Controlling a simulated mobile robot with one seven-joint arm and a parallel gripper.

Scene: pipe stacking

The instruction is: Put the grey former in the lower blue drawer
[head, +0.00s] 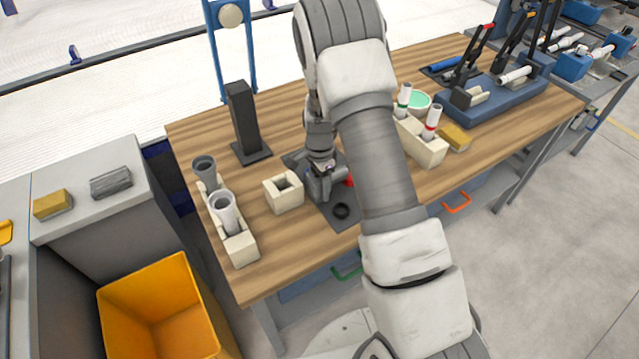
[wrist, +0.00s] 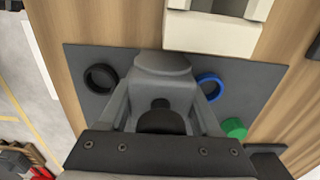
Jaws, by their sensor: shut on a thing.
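My gripper (head: 322,190) is low over a dark mat (head: 345,218) on the wooden table. In the wrist view, it (wrist: 162,75) is shut on a dark grey piece with a small knob (wrist: 162,118), between the fingers. This looks like the grey former, but the fingers hide much of it, and I cannot tell whether it touches the mat. Below the table edge a blue drawer front (head: 300,288) shows in part, near a green handle (head: 347,271). An orange handle (head: 457,203) is farther right. My arm and the table top hide most of the drawers.
A cream block with a square hole (head: 283,193) stands left of my gripper. A black ring (wrist: 100,78), a blue ring (wrist: 210,88) and a green piece (wrist: 233,128) lie close around it. A tube rack (head: 240,248), black post (head: 243,120) and yellow bin (head: 160,300) are left.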

